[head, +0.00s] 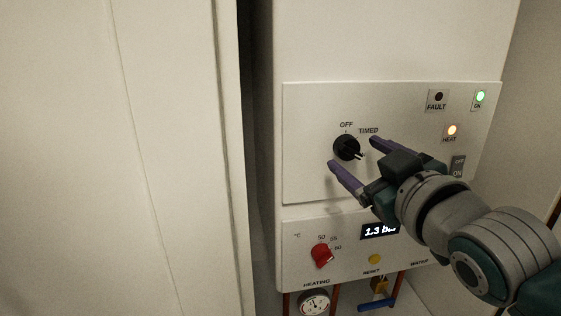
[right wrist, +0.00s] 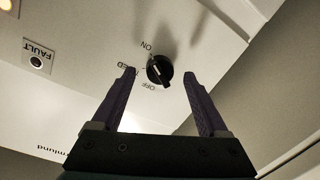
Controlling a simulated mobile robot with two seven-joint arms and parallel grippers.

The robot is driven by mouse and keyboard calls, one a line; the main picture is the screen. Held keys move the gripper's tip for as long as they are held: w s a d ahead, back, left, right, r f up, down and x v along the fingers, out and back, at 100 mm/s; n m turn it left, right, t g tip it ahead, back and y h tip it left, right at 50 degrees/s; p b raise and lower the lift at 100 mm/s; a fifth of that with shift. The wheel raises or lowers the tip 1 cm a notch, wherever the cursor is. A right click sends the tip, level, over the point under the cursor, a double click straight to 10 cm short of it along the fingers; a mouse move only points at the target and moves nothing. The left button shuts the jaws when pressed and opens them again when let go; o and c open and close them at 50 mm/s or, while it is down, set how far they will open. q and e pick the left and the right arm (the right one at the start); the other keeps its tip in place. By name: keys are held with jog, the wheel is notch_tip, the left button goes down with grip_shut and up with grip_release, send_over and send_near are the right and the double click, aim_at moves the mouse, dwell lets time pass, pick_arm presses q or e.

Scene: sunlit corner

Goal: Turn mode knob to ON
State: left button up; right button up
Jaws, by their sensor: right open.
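The mode knob (head: 346,148) is black and round with a raised grip, on the white control panel (head: 305,180). OFF is printed above it and TIMED to its upper right. The knob also shows in the right wrist view (right wrist: 159,69), with OFF, TIMED and ON around it. I cannot tell for certain which label its pointer faces. My right gripper (head: 353,152) is open, its purple fingers reaching toward the knob from the lower right. In the right wrist view the knob appears between the fingertips, with gaps on both sides. My left gripper is out of view.
Below are a red heating knob (head: 321,256), a pressure display (head: 380,231), a yellow reset button (head: 375,259) and a gauge (head: 314,302). A lit HEAT lamp (head: 452,130) and a rocker switch (head: 458,166) are on the right. A pale panel stands close on the left.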

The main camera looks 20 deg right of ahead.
jog(key=b+v, duration=0.1)
jog(key=v, duration=0.7)
jog(key=shift+s+b, duration=0.3)
